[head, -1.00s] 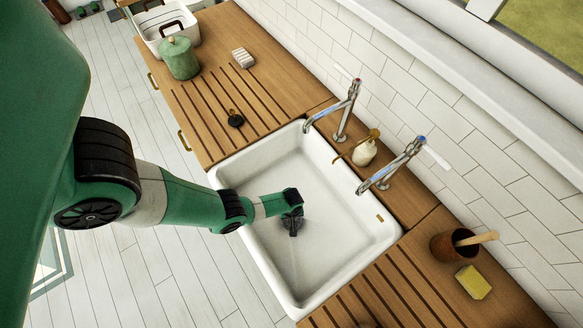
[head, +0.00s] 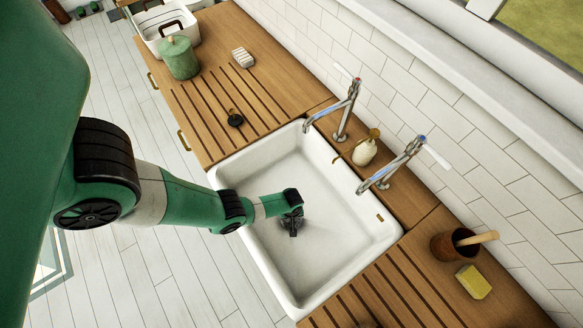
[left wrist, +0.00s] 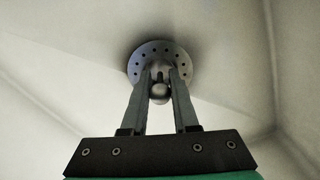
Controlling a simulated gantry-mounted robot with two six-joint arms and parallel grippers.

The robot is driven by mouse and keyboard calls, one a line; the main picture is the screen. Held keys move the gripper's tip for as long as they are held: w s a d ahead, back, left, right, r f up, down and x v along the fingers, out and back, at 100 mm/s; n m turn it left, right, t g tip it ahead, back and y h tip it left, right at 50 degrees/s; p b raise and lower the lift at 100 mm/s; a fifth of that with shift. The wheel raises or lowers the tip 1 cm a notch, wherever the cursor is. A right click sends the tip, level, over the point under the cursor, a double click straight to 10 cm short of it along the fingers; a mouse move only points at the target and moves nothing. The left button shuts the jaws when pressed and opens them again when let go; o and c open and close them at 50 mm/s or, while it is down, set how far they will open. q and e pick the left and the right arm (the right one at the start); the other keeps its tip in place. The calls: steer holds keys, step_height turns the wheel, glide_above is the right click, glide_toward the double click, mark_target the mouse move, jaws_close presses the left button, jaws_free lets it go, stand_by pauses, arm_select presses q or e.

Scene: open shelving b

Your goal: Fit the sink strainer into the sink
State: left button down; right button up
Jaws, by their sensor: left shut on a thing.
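The sink strainer (left wrist: 151,51) is a round grey metal disc with a ring of small holes and a knob in its middle. My left gripper (left wrist: 162,84) is shut on the strainer's knob; in the head view the gripper (head: 292,227) is inside the white sink (head: 335,215), above or at its floor. The strainer is mostly hidden behind the gripper in the head view. The drain opening does not show, and I cannot tell whether the strainer touches the sink floor. My right gripper is not in view.
Two taps, one near the back corner (head: 345,115) and one further right (head: 395,170), reach over the sink's edge. A soap bottle (head: 364,152) stands between them. A dark round plug (head: 235,119) lies on the wooden drainboard (head: 205,105). A yellow sponge (head: 473,282) lies at right.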

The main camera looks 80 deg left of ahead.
arm_select(q)
steer(key=shift+f+b, duration=0.7)
stand_by(0.8)
steer(key=shift+c, duration=0.2)
jaws_free()
stand_by(0.5)
step_height(320, 180, up, 8)
steer(key=p, duration=0.8)
steer(key=shift+r, duration=0.1)
steer(key=shift+w, duration=0.1)
stand_by(0.4)
